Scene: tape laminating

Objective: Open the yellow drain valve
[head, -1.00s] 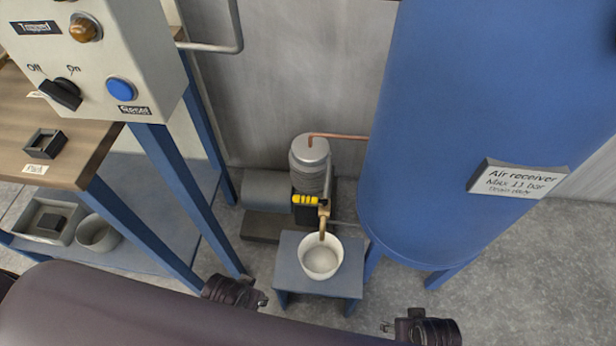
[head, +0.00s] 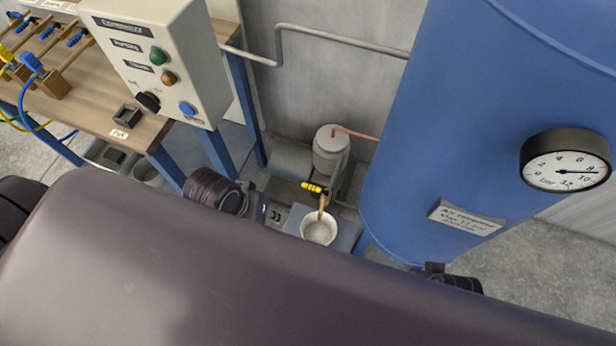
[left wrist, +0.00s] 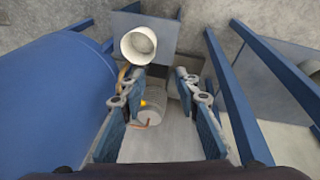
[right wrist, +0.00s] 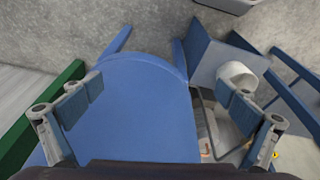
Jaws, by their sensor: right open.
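The yellow drain valve handle (head: 312,187) sits on a brass drain pipe low beside the blue air receiver (head: 400,140). The pipe's spout points down into a white bowl (head: 319,230). My left gripper (head: 272,214) is left of the bowl, apart from the valve. In the left wrist view its fingers (left wrist: 160,84) are open, with a small part of the yellow handle (left wrist: 142,103) showing near one finger. My right gripper (right wrist: 165,95) is open and empty in front of the receiver. In the head view it is mostly hidden behind my arm.
The bowl stands on a small blue-grey stand (head: 345,236). A grey compressor (head: 330,150) is behind the valve. A control box (head: 160,60) and a wooden bench (head: 85,95) are at the left. A pressure gauge (head: 566,160) is on the receiver.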

